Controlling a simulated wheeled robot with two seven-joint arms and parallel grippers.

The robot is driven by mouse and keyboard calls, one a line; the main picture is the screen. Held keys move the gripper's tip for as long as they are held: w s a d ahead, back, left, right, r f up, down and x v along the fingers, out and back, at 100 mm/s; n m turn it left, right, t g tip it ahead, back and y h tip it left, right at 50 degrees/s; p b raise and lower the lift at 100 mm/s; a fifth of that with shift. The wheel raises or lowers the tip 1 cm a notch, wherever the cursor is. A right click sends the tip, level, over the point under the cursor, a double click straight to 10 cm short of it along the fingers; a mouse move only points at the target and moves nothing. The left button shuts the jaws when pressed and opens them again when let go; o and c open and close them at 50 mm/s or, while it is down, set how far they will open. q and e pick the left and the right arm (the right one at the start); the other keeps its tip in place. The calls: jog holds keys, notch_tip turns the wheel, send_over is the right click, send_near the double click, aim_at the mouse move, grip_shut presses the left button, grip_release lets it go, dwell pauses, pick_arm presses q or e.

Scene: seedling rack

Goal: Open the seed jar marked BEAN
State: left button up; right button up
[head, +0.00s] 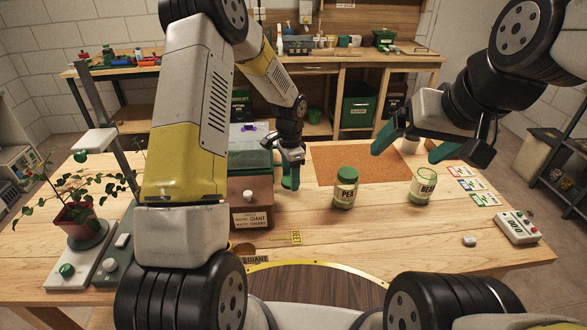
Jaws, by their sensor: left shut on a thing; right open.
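The BEAN jar (422,188) stands upright on the right part of the wooden table. Its top looks open, with no green lid on it. The PEA jar (345,188), to its left, wears a green lid. My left gripper (290,176) points down beside the brown box, left of the PEA jar. It is shut on a small green thing that looks like a jar lid, mostly hidden by the fingers. My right gripper (406,154) is open and empty, above and behind the BEAN jar, not touching it.
A brown box (251,203) with labels stands left of the jars. An orange-brown mat (345,166) lies behind them. Seed packets (470,184) and a white device (517,227) lie at right. A potted plant (78,214) stands at far left.

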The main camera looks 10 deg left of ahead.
aim_at(288, 178)
pick_arm(q)
jog(key=shift+w+a, duration=0.3)
jog(key=shift+w+a+f, duration=0.15)
jog(key=shift+f, duration=1.65)
jog(key=shift+f, duration=0.1)
jog(key=o, duration=1.5)
